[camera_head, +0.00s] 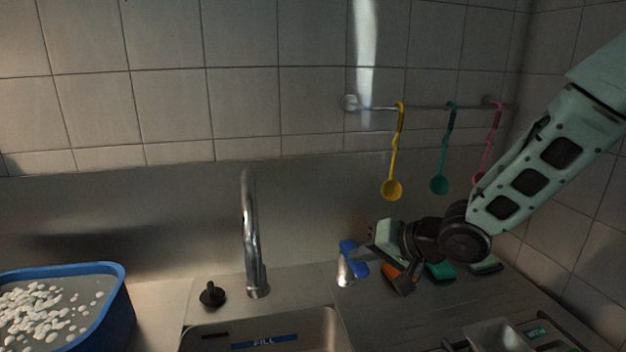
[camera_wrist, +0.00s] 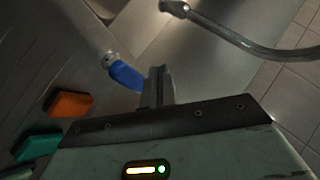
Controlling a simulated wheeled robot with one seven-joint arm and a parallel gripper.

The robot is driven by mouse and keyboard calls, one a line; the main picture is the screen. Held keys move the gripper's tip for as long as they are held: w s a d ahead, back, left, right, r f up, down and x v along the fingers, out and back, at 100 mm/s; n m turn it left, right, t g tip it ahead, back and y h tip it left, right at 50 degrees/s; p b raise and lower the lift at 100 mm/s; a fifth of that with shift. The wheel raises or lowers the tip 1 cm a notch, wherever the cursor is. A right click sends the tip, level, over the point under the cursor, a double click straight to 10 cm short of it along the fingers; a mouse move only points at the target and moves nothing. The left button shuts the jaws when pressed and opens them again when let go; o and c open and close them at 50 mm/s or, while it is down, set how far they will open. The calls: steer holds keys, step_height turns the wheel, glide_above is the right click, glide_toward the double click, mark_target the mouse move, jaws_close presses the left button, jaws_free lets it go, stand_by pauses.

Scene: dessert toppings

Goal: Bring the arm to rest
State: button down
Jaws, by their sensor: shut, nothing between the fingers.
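My gripper (camera_head: 366,258) hangs over the counter just right of the tap, with my arm reaching in from the upper right. In the wrist view the two fingers (camera_wrist: 160,76) are together with nothing between them. A blue item with a silver end (camera_head: 352,262) is close by the fingers in the head view. It also shows left of the fingertips in the wrist view (camera_wrist: 124,74). I cannot tell whether it touches them.
The tap (camera_head: 251,230) rises over the sink (camera_head: 325,330). An orange sponge (camera_head: 392,279) and a green sponge (camera_head: 440,272) lie below my arm. Yellow (camera_head: 392,188), green (camera_head: 439,184) and pink (camera_head: 490,140) spoons hang behind. A blue tub (camera_head: 120,310) stands left.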

steer(key=s+d+r+n+g+h, duration=0.1)
steer(key=s+n+g+h, duration=0.2)
steer(key=s, duration=1.2)
steer(key=s+d+r+n+g+h, duration=0.1)
steer(key=s+n+g+h, duration=0.3)
steer(key=s, duration=1.1)
steer(key=shift+s+d+n+h, duration=0.3)
steer(key=shift+d+n+h, duration=0.1)
steer(key=shift+d+n, duration=0.35)
